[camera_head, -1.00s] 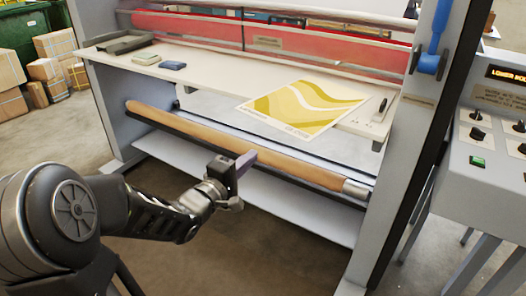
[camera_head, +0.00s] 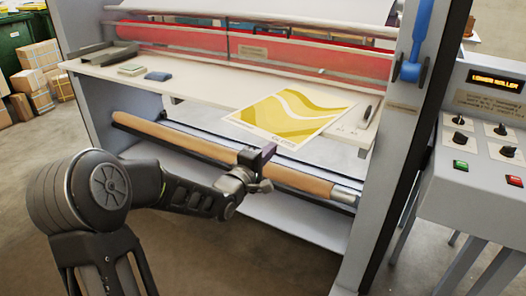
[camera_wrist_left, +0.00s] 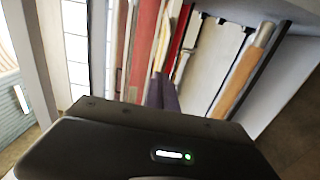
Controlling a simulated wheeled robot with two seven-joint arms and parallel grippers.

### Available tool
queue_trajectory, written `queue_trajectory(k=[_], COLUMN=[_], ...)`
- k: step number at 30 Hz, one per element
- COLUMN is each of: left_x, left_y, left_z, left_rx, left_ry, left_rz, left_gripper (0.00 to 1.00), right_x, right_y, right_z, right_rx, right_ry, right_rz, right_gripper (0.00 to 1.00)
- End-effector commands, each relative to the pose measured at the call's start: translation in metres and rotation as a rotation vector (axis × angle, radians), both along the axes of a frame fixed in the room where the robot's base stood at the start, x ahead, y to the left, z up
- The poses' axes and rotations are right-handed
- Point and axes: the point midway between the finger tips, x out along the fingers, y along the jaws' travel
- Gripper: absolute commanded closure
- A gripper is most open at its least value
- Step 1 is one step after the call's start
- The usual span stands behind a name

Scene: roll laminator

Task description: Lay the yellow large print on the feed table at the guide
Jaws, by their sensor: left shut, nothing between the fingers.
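The yellow large print (camera_head: 288,112), with white wave bands, lies on the right part of the pale feed table (camera_head: 205,83). Its front part reaches out past the table's front edge. A small dark piece (camera_head: 367,113) sits on the table right of the print, apart from it; I cannot tell if it is the guide. My left gripper (camera_head: 268,151) is shut and empty, in front of and below the print's front edge, near the brown roller. Its dark fingers (camera_wrist_left: 162,92) show in the left wrist view. My right gripper is not in view.
A brown roller (camera_head: 190,146) runs below the table. A grey tray (camera_head: 102,54) and two small blocks sit at the table's left. A grey side post with a blue handle (camera_head: 410,70) and a control panel (camera_head: 485,140) stand at right. Cardboard boxes (camera_head: 38,80) are at far left.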

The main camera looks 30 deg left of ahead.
Motion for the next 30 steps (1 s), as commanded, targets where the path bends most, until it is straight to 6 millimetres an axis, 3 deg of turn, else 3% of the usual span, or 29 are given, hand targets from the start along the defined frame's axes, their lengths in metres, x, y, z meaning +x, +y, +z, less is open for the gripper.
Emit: queue_trajectory(k=[8,18,30], left_x=[0.001,0.040,0.044], left_y=[-0.001,-0.039,-0.042], left_z=[-0.001,-0.004,0.000], left_rx=[0.000,0.001,0.000], left_ry=[-0.001,-0.003,0.000], left_rz=[-0.001,-0.002,0.000], left_gripper=[1.00,1.00,1.00], right_x=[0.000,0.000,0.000], right_y=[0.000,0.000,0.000], right_z=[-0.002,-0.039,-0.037], right_rx=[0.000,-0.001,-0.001], right_ry=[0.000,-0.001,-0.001], right_rz=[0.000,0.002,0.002], right_gripper=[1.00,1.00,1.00])
